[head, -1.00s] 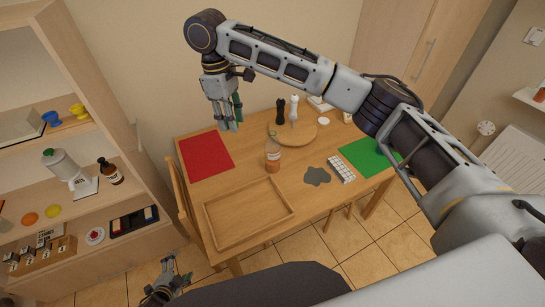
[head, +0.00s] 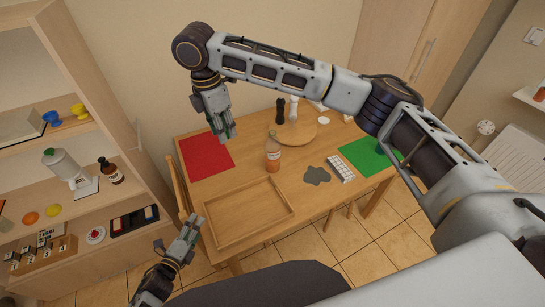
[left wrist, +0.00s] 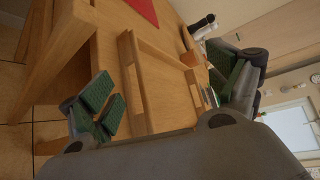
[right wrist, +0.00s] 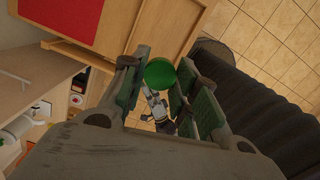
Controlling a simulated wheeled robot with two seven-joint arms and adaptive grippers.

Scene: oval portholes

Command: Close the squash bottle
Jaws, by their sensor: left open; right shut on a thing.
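The squash bottle (head: 272,158), clear with orange contents and a pale label, stands upright on the table. Whether its top is bare is too small to tell. My right gripper (head: 227,133) is above the table's back left, over the red mat's edge, left of the bottle and apart from it. It is shut on a round green cap (right wrist: 160,73), which shows between its fingers in the right wrist view. My left gripper (head: 190,228) is open and empty, by the table's front left corner. Its spread fingers also show in the left wrist view (left wrist: 165,95).
A wooden tray (head: 213,238) lies at the table's front left. A chair stands left.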

